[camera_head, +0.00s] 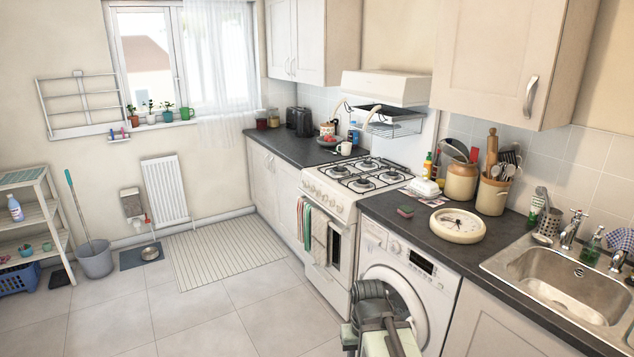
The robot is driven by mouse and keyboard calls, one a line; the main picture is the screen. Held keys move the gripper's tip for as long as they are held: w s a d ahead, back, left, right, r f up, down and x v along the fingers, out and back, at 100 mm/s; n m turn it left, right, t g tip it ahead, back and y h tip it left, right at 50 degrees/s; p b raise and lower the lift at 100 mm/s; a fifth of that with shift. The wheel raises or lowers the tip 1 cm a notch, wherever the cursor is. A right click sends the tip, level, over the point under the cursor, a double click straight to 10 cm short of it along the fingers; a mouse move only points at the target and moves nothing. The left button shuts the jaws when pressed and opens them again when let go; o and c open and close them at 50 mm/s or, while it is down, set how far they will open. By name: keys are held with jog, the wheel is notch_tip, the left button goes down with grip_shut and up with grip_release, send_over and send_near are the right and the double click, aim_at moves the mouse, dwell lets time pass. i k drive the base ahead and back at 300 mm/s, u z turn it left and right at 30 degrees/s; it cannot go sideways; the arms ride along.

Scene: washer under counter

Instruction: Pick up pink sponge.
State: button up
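A small sponge (405,211) with a dark green top and a pink-red lower part lies on the dark counter (384,208) above the washing machine, near the counter's front edge. It sits left of a round cream clock (458,226) and apart from it. Dark parts of my arm (372,306) show at the bottom centre, in front of the washing machine and well below the sponge. I cannot make out gripper fingertips there. Nothing of mine touches the sponge.
A white butter dish (424,188) stands behind the sponge, with utensil pots (493,194) behind the clock. The gas stove (360,178) is to the left, the sink (560,290) to the right. The washing machine (402,285) is below. The tiled floor at left is mostly clear.

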aim_at(405, 211)
jog(key=u, duration=0.15)
jog(key=i, duration=2.85)
jog(key=u, duration=0.15)
